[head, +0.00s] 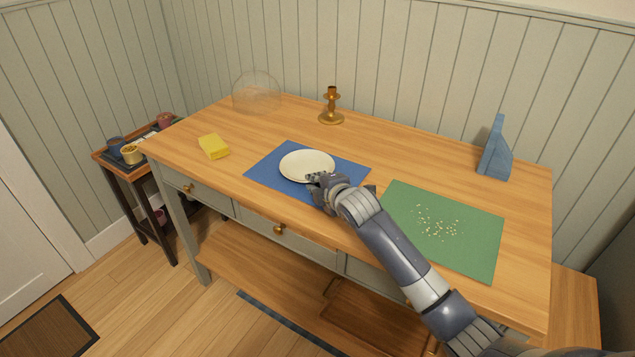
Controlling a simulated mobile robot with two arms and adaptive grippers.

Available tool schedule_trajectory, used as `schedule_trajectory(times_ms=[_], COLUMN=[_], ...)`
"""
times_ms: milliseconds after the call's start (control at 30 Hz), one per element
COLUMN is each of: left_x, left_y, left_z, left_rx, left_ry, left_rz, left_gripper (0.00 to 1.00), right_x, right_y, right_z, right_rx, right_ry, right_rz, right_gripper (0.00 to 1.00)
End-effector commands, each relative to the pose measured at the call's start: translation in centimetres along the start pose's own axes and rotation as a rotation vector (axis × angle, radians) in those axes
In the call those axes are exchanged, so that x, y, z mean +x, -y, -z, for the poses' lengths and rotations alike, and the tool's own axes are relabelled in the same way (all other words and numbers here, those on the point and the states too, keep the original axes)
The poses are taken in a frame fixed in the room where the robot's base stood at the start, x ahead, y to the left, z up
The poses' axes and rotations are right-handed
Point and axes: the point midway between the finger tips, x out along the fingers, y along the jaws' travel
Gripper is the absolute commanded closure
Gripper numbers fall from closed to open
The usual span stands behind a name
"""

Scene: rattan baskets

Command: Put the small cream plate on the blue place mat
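The small cream plate (306,165) lies on the blue place mat (265,174), near the middle of the wooden table. It looks flat, with mat visible around it. My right gripper (318,180) is at the plate's near right rim, with its fingertips over or touching the edge. The fingers are small and partly hidden by the gripper's body, so I cannot tell whether they are closed on the rim. The gripper and forearm cover the mat's front right part. My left gripper is not in view.
A green mat (472,250) with pale crumbs lies right of my arm. A clear dome (257,92), brass candlestick (331,106) and blue object (496,150) stand at the back. A side table (110,160) holds cups.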

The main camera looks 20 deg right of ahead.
Motion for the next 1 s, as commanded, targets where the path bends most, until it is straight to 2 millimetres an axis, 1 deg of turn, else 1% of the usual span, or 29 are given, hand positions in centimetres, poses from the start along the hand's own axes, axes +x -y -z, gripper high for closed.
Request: schedule_trajectory(times_ms=[233, 367, 467, 800, 1000], left_x=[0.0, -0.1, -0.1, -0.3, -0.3], left_y=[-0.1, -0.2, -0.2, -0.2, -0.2], left_z=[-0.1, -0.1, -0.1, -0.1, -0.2], left_rx=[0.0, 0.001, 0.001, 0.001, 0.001], left_ry=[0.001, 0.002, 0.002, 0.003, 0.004], left_rz=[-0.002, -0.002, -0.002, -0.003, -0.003], left_gripper=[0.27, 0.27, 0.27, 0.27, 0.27], right_x=[-0.1, -1.1, -2.4, -7.9, -10.6], right_y=[-0.1, -0.1, -0.1, -0.1, -0.2], right_z=[0.0, 0.0, -0.1, 0.0, -0.1], right_rx=[0.0, -0.001, -0.002, -0.001, -0.001], right_ry=[0.0, 0.0, 0.0, 0.0, 0.001], right_rz=[0.001, 0.002, 0.0, 0.001, 0.001], right_gripper=[0.87, 0.87, 0.87, 0.87, 0.87])
